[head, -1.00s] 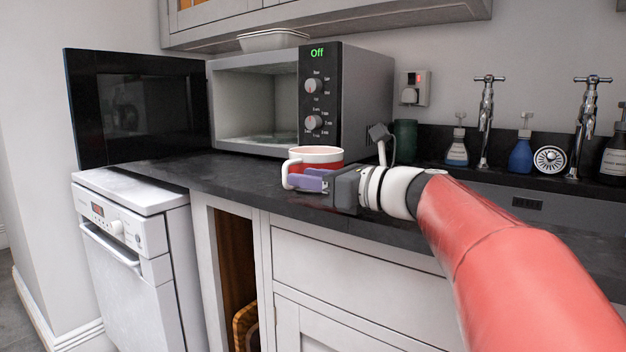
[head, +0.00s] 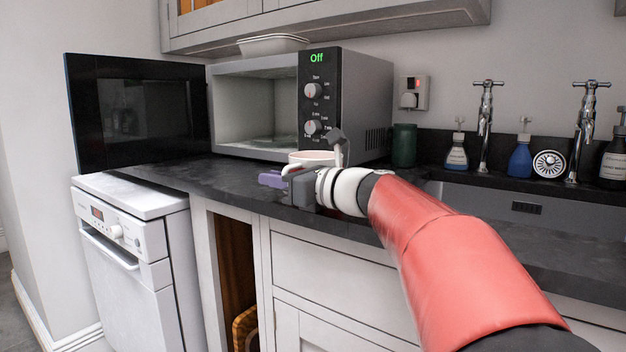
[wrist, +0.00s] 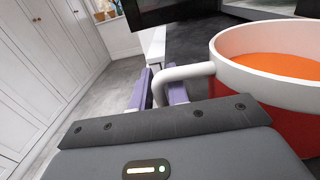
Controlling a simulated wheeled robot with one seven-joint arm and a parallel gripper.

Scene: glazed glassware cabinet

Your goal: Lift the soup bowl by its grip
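The soup bowl (head: 312,157) stands on the dark worktop in front of the microwave. It is red with a white rim and a white side grip; my gripper hides most of its body in the head view. In the wrist view the bowl (wrist: 262,95) is at the right, with orange inside. Its white grip (wrist: 188,72) reaches left and bends down between my gripper's two purple fingers (wrist: 159,92). The fingers are apart, one on each side of the grip, with a little room showing. My gripper (head: 272,180) is level with the bowl, on its near left side.
The microwave (head: 355,105) stands open behind the bowl, its dark door (head: 135,110) swung left. A green canister (head: 404,145), bottles and taps are at the right by the sink. The worktop (head: 190,175) left of my gripper is clear.

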